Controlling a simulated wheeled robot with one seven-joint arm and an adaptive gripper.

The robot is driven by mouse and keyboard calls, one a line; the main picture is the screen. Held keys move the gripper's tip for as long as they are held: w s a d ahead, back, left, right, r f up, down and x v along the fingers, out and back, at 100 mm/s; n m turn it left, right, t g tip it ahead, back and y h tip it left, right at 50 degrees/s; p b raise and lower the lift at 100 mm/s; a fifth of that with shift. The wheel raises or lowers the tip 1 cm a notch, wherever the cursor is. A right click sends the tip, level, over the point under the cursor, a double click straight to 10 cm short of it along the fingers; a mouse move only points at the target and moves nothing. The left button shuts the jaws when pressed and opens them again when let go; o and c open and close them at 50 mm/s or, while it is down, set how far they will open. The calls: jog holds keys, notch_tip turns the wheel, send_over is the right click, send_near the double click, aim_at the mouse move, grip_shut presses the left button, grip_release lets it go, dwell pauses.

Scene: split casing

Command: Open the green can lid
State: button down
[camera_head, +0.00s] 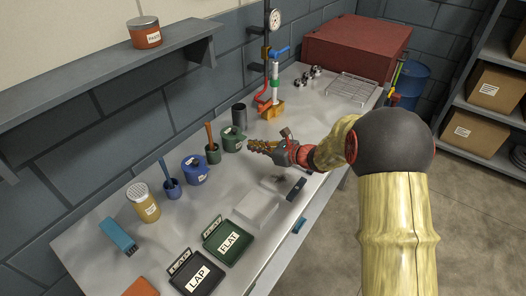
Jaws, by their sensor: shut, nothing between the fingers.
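The green can (231,141) stands upright on the grey workbench, left of the middle, with a white label on its side. Its lid (232,130) appears to sit on top; the fine detail is too small to make out. My gripper (252,145) reaches in from the right, with its fingers pointing left toward the can. The fingers are shut and empty, just right of the can. I cannot tell whether they touch it.
A green cup (213,155) with a brown handle and a blue can (194,172) stand left of the green can. A dark cylinder (239,115) stands behind it. A valve pipe (275,85) rises farther back. Trays marked FLAT (229,241) and LAP (198,277) lie in front.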

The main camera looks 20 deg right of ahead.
aim_at(233, 131)
jog(key=shift+b+x, duration=0.35)
jog(key=shift+x, duration=1.2)
jog(key=shift+r, duration=0.15)
